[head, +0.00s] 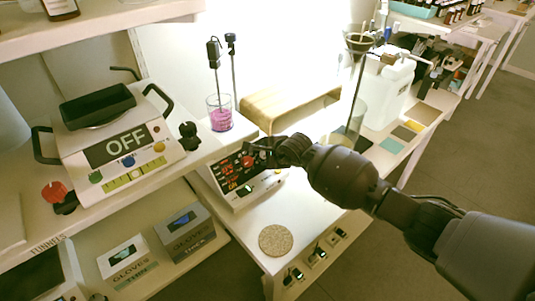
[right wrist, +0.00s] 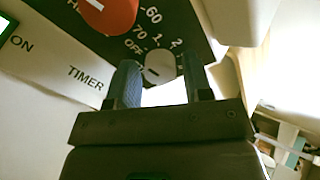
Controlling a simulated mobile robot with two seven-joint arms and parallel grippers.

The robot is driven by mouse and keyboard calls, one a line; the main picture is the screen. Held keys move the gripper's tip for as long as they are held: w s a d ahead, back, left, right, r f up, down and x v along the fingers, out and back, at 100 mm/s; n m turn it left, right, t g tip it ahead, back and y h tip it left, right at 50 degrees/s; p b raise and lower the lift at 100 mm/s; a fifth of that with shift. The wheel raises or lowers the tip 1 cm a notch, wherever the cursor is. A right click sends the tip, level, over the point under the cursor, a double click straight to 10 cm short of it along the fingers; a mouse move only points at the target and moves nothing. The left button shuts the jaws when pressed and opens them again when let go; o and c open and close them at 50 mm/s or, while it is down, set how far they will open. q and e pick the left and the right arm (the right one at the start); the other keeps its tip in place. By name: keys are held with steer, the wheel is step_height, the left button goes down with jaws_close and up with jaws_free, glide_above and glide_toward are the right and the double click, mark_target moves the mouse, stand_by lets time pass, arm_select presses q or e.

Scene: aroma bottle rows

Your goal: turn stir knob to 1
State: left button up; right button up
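The stirrer hotplate (head: 235,178) stands on the white table with its dark front panel facing me. In the right wrist view, a small grey knob (right wrist: 158,66) sits on the panel, with OFF, 1 and 2 printed around it. It has a pale line on its face, whose exact setting I cannot tell. A larger red knob (right wrist: 108,12) is beside it. My right gripper (head: 262,150) is at the panel. Its two fingers (right wrist: 162,84) are apart, with the grey knob showing between their tips; contact cannot be told. My left gripper is not in view.
A beaker of pink liquid (head: 220,114) stands on the stirrer, with probes (head: 215,58) above. A device reading OFF (head: 117,147) is at left. A wooden stand (head: 285,100) is behind, and a round cork mat (head: 275,240) lies in front. A white jug (head: 388,90) stands at right.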

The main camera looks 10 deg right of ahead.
steer(key=c, duration=0.6)
steer(key=shift+c, duration=0.2)
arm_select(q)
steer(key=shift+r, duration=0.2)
arm_select(e)
steer(key=shift+r+m, duration=0.1)
steer(key=shift+m, duration=0.3)
steer(key=shift+m+p, duration=0.4)
steer(key=shift+m, duration=0.2)
steer(key=shift+r+m+p, duration=0.1)
steer(key=shift+m+p, duration=0.35)
steer(key=shift+m, duration=0.65)
steer(key=shift+m+p, duration=0.4)
steer(key=shift+m, duration=0.6)
steer(key=shift+m+g, duration=0.3)
steer(key=shift+m, duration=0.3)
arm_select(q)
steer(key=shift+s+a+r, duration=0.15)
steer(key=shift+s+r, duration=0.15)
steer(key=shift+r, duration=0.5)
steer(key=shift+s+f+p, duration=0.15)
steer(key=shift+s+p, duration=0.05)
steer(key=shift+p, duration=0.1)
arm_select(e)
steer(key=shift+m, duration=0.3)
